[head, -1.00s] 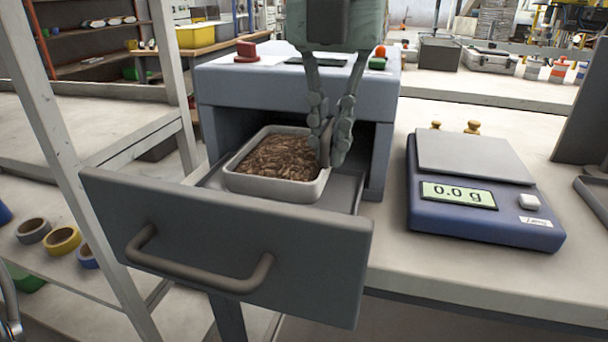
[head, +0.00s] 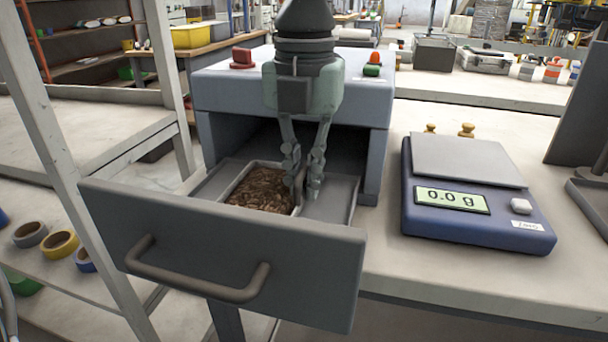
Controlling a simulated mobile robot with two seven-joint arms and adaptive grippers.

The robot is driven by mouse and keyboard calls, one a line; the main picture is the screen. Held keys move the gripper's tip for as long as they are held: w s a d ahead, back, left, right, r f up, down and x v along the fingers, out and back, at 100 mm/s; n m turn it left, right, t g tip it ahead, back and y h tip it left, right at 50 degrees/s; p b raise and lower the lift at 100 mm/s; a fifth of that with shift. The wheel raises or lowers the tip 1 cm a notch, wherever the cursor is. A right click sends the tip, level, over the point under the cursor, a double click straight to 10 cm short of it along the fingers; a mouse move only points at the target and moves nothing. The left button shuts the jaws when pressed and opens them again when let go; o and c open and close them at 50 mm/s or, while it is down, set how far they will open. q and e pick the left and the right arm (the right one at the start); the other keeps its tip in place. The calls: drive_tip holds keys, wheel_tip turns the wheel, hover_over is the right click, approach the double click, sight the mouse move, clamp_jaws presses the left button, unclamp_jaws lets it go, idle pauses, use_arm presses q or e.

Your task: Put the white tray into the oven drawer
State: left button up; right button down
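The white tray (head: 298,207), filled with brown pellets, sits down inside the open oven drawer (head: 220,255). Its lower part is hidden behind the drawer front. My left gripper (head: 305,188) reaches down from above at the tray's right wall, with one finger on the pellet side and one outside. It appears shut on that wall. The oven (head: 290,85) is a grey-blue box with a dark opening behind the drawer. My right gripper is not in view.
A blue scale (head: 478,205) reading 0.0 g stands right of the oven, with small brass weights (head: 466,130) behind it. A red button (head: 242,58) and a green one (head: 372,70) are on the oven top. A white rack post (head: 75,170) stands at left.

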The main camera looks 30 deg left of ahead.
use_arm(q)
drive_tip(key=o, duration=0.3)
wheel_tip(320, 180, up, 12)
idle(0.6)
idle(0.3)
